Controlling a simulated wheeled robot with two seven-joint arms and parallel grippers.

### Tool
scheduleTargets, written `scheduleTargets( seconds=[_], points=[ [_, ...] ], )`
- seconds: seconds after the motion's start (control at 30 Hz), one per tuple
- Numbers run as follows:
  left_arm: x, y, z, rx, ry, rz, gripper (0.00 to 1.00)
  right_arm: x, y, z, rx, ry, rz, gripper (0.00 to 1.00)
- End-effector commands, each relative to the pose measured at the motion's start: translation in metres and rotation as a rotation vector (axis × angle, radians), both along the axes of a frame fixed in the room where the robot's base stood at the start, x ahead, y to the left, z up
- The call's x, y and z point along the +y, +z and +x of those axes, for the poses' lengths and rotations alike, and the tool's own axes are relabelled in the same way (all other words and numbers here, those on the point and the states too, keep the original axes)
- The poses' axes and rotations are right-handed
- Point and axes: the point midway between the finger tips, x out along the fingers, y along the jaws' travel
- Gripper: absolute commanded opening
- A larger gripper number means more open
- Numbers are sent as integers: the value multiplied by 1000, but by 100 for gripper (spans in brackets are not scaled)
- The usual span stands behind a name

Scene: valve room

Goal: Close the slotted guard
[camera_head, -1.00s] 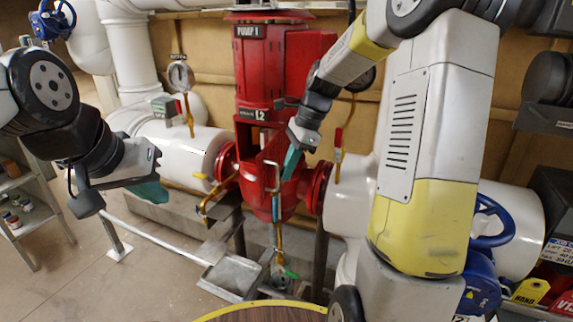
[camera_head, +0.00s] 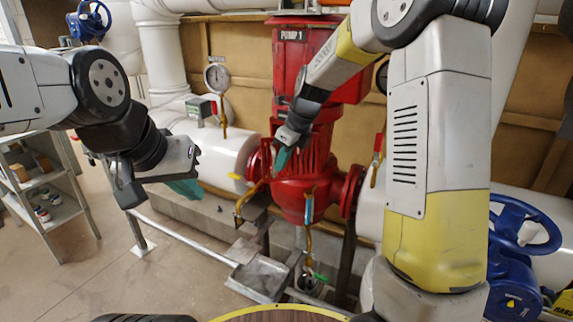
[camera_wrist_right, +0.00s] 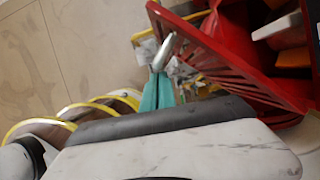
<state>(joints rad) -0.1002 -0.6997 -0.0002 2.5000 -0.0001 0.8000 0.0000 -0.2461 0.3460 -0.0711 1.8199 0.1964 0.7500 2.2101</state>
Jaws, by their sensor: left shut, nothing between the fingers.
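The slotted guard (camera_head: 322,152) is a red slatted cover on the front of the red pump (camera_head: 315,80). In the right wrist view the guard (camera_wrist_right: 215,52) stands at an angle, with the pump's inside visible beyond its edge, so it is partly open. My right gripper (camera_head: 283,158) is at the guard's left side. Its teal fingers (camera_wrist_right: 158,88) appear closed on the guard's silver handle (camera_wrist_right: 163,52); the contact is small in view. My left gripper (camera_head: 188,187) is shut and empty, left of the pump, in front of the white pipe.
A pressure gauge (camera_head: 216,77) and the white pipe (camera_head: 215,152) are left of the pump. A blue valve wheel (camera_head: 520,225) is at right. A grey tray (camera_head: 260,277) lies below on the floor. A shelf (camera_head: 50,195) stands at far left.

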Motion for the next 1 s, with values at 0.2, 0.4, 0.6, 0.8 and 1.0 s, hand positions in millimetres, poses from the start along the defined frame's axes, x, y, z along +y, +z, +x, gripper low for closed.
scheduleTargets(
  seconds=[0.2,0.4,0.6,0.8,1.0],
  points=[
    [0,0,0,0,0,0,0,16,0,26,-1,-124,-2,0],
    [0,0,0,0,0,0,0,23,0,50,1,-129,-1,0],
    [0,0,0,0,0,0,0,26,-1,67,1,-128,0,0],
    [0,0,0,0,0,0,0,27,0,78,1,-128,0,0],
    [0,0,0,0,0,0,0,27,0,82,2,-127,0,0]
  ],
)
